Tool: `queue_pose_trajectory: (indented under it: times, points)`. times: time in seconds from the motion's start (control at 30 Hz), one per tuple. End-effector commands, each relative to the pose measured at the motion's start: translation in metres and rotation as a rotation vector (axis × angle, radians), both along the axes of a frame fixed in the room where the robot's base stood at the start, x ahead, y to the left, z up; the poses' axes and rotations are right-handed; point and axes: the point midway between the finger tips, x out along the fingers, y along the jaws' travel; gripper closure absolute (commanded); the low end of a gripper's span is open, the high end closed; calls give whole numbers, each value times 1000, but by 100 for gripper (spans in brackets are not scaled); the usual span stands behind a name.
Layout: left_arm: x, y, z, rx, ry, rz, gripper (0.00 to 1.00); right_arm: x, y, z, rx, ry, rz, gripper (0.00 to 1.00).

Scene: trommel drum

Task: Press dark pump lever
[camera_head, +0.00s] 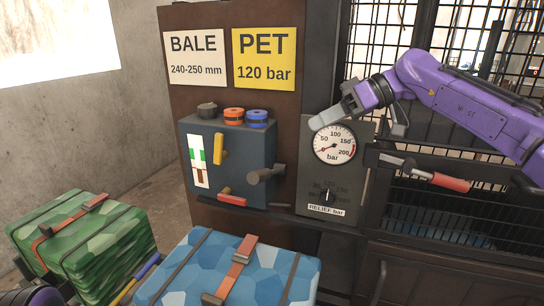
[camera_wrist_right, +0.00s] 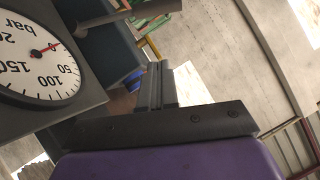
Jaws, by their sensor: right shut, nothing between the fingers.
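A dark lever (camera_head: 267,174) with a thick grey end sticks out from the front of the dark blue-grey pump box (camera_head: 228,165). In the right wrist view a dark bar, probably this lever (camera_wrist_right: 130,14), crosses the top. My right gripper (camera_head: 318,120) is shut and empty, in front of the top of the pressure gauge (camera_head: 333,145), above and right of the lever and apart from it. Its closed fingers show in the right wrist view (camera_wrist_right: 156,85). A dark and purple part of my left arm shows at the lower left corner; its jaws cannot be made out.
The box also carries a yellow lever (camera_head: 218,149), a red lever (camera_head: 232,200) and several coloured knobs on top. A relief dial (camera_head: 327,195) sits below the gauge. A red-handled latch (camera_head: 450,181) is at right. Green (camera_head: 95,245) and blue (camera_head: 200,265) bales stand in front.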

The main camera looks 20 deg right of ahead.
Motion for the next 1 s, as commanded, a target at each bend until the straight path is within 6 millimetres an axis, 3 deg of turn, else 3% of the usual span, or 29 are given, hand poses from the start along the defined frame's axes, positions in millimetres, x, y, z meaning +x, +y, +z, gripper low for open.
queue_pose_trajectory:
  times: [0.27, 0.67, 0.83, 1.0]
  points:
    - [-1, 0, 4, 0, 1, 0, 56, 12, 15, -13, -2, 9, 1, 100]
    - [0, 0, 26, 0, 1, 0, 56, 35, 83, -55, -1, 9, -3, 100]
    - [0, 0, 33, -1, 1, 0, 56, 28, 90, -80, 0, 10, -4, 100]
    - [0, 0, 35, -1, 1, 0, 56, 26, 94, -90, 1, 7, -6, 100]
